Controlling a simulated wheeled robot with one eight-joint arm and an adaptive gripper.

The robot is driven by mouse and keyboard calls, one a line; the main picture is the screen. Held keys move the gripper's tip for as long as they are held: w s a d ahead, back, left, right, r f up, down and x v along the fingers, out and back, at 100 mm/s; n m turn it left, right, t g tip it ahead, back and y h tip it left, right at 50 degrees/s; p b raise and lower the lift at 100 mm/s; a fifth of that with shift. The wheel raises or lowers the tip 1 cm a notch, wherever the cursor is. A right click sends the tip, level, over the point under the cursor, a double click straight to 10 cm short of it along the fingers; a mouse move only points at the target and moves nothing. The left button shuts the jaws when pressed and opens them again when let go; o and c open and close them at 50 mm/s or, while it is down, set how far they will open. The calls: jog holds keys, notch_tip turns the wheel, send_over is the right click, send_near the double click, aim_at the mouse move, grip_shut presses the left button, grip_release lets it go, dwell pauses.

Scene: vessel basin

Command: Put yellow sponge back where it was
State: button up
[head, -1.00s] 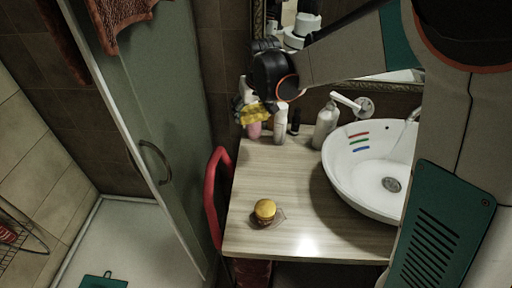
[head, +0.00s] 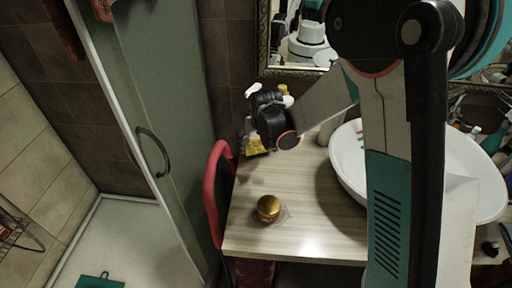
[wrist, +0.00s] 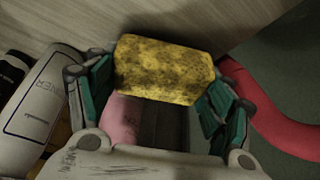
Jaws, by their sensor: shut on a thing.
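The yellow sponge (wrist: 165,68), speckled with dark marks, is between the teal-padded fingers of my gripper (wrist: 158,95) in the wrist view. My gripper is shut on it. In the head view the sponge (head: 254,147) shows as a small yellow patch below my gripper (head: 262,140), near the back left of the wooden counter (head: 245,235). My wrist hides part of it. A pink object (wrist: 121,120) lies partly under the sponge in the wrist view. I cannot tell whether the sponge touches the counter.
A white bottle (wrist: 35,110) lies close to the left finger in the wrist view. A red rail (head: 213,190) runs along the counter's left edge. The white basin (head: 345,160) is at right.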

jog(key=shift+f, duration=0.55)
jog(key=shift+f, duration=0.1)
jog(key=o, duration=1.3)
jog(key=shift+r, duration=0.35)
jog(key=p+v, duration=0.3)
jog(key=v, duration=0.9)
jog(key=shift+s+f+p, duration=0.1)
jog(key=shift+p, duration=0.3)
